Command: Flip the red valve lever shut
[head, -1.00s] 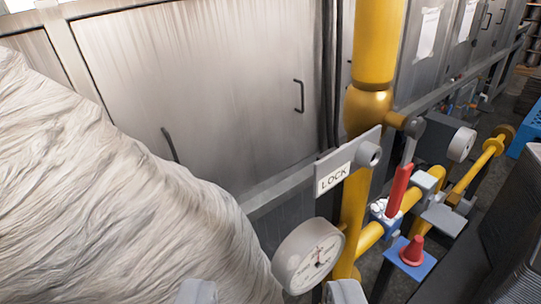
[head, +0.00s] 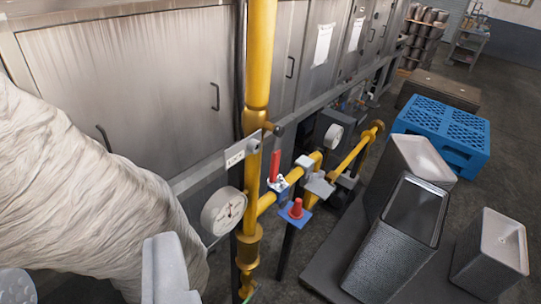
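The red valve lever (head: 274,165) stands nearly upright on a small valve body on the yellow side pipe (head: 266,202), right of the thick yellow standing pipe (head: 257,60). It points up, across the run of the side pipe. My gripper (head: 92,278) is at the bottom left, in front of the pale wrapped bulk. Its two grey fingers are wide apart with nothing between them. It is well left of and nearer than the lever, and does not touch it.
A round gauge (head: 223,211) and LOCK plate (head: 235,157) sit left of the lever. A red knob (head: 296,209) on a blue plate is just below right. Grey bins (head: 395,240) and a blue crate (head: 440,130) stand right. A pale wrapped bulk (head: 80,180) fills the left.

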